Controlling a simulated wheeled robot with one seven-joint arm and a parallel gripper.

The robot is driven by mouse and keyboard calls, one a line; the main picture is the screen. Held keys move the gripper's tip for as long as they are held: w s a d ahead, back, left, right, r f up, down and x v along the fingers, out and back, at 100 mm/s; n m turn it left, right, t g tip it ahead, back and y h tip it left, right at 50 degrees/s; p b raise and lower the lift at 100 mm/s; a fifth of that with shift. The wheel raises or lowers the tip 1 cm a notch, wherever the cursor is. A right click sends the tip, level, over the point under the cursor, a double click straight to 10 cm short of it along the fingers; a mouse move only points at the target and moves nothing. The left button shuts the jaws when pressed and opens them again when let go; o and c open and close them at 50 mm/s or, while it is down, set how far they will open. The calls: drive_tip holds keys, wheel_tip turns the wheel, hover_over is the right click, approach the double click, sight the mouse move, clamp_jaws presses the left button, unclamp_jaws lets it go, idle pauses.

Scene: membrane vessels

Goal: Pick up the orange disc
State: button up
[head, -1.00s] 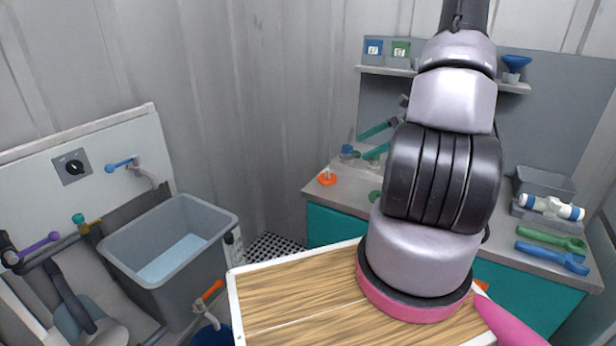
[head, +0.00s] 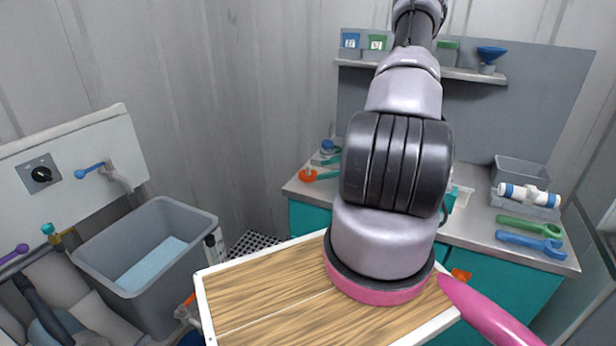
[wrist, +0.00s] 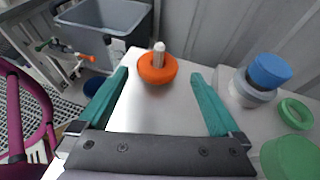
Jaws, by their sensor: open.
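The orange disc (head: 308,176) lies near the left end of the grey counter, with a pale upright stem at its middle. In the wrist view the orange disc (wrist: 150,73) is ahead, between the tips of my two teal fingers. My gripper (wrist: 160,78) is open and empty, its fingers spread wider than the disc. I cannot tell whether the fingertips are level with the disc. In the head view the teal fingers point left toward the disc, and my arm hides the rest of the gripper.
A blue-capped container (wrist: 268,72), a green ring (wrist: 297,113) and a green round lid (wrist: 290,157) are right of the fingers. A grey basin (head: 150,270) stands left, beyond the counter's end. Blue and green wrenches (head: 530,241) lie at the counter's right. A wall stands behind.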

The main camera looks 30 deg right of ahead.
sight(311, 174)
drive_tip(key=x, duration=0.4)
drive_tip(key=shift+s+f, duration=0.15)
drive_tip(key=shift+f, duration=0.05)
drive_tip(key=c, duration=1.3)
drive_tip(key=shift+o, duration=0.2)
drive_tip(key=shift+r, duration=0.1)
